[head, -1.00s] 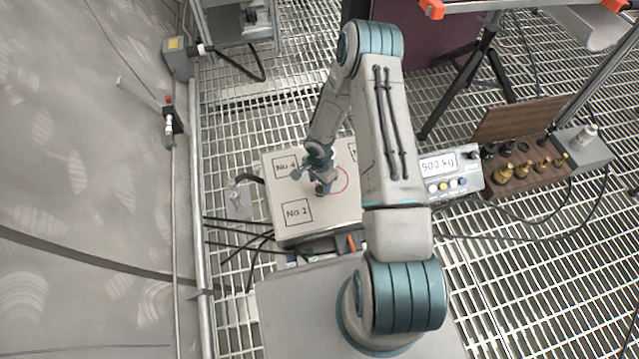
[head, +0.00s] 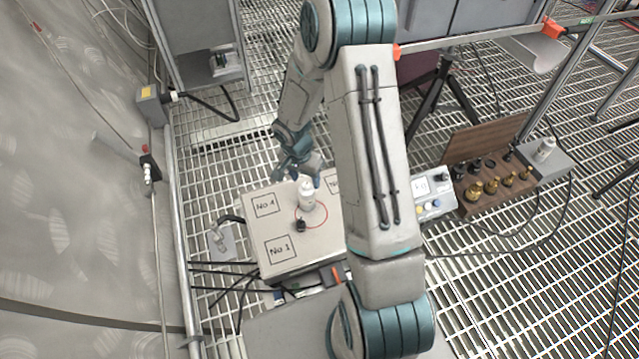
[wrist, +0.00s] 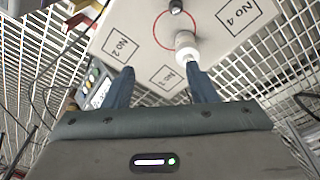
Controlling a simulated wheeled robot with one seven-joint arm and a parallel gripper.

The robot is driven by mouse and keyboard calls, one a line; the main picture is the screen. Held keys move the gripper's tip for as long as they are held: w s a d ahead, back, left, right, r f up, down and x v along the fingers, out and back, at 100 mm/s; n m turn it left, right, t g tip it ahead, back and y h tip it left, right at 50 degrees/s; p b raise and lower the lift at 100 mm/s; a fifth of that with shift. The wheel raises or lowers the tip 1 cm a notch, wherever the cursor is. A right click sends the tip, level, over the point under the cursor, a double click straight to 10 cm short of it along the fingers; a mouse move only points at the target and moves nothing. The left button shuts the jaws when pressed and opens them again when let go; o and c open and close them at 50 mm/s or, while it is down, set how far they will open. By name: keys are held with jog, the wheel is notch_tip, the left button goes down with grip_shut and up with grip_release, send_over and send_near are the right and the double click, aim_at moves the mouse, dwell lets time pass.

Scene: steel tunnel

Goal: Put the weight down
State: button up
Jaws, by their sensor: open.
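A small black weight (head: 301,226) stands on the pale platform (head: 285,257), at the near left edge of a drawn red circle. In the wrist view the black weight (wrist: 175,6) is cut by the top edge. A white bottle-like piece (head: 307,196) stands at the circle's far edge; it also shows in the wrist view (wrist: 186,43). My gripper (head: 299,172) is open just behind the white piece. In the wrist view the fingers (wrist: 163,80) are apart with nothing held between them, and the white piece lies beyond the right fingertip. Whether they touch is unclear.
Numbered squares mark the platform's corners. A control box (head: 432,195) with a display and buttons, partly hidden by my arm, stands right of it. Beyond is a wooden case (head: 497,192) of brass and black weights. The tunnel wall (head: 75,200) and cables run along the left.

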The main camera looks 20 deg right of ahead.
jog(key=s+r+n, duration=0.2)
jog(key=s+r, duration=0.2)
jog(key=r, duration=0.3)
jog(key=s+r+n, duration=0.2)
jog(key=s+r, duration=0.1)
jog(key=r, duration=0.5)
jog(key=s+a+r+n, duration=0.1)
jog(key=s+r+n, duration=0.1)
jog(key=s+r, duration=0.2)
jog(key=s+a+r+n+t+y, duration=0.1)
jog(key=s+r+n, duration=0.2)
jog(key=s, duration=0.6)
notch_tip(320, 180, up, 2)
jog(key=shift+s+a+r, duration=0.15)
jog(key=shift+s+a, duration=0.15)
jog(key=shift+a, duration=0.1)
